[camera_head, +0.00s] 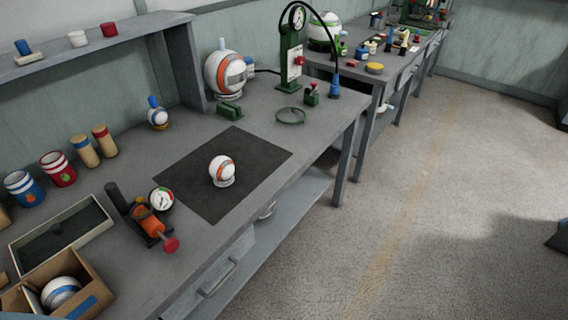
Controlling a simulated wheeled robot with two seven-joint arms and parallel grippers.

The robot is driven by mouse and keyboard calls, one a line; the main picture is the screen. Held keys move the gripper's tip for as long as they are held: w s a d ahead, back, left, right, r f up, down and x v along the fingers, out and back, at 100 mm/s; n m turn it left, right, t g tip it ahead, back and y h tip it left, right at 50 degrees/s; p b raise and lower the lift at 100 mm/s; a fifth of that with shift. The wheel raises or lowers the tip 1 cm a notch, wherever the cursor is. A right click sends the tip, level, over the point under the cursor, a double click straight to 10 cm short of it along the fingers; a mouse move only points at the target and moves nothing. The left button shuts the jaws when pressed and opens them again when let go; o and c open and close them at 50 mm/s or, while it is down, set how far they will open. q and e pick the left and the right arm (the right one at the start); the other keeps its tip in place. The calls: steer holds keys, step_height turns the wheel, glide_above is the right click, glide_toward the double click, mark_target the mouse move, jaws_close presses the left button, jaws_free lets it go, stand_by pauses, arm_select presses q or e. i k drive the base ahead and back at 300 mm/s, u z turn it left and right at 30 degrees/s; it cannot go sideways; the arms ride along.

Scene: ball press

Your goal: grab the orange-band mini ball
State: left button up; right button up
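A small white ball with an orange band (222,168) sits on a low light-coloured ring or stand on the black mat (190,190), near the front of the workbench. A larger white ball with an orange band (225,73) stands at the back of the bench, with a dark grey patch on its side. Neither of my grippers shows in the head view, and nothing touches the small ball.
An orange hand pump with a gauge (153,222) stands left of the mat. A shallow tray (98,229) and a cardboard box (95,287) holding a blue-banded ball are at the front left. A green gauge stand (291,55) and a green ring (290,115) are behind to the right.

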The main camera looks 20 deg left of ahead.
mark_target(221, 168)
steer(key=z, duration=0.25)
steer(key=i, duration=0.95)
steer(key=u, duration=3.2)
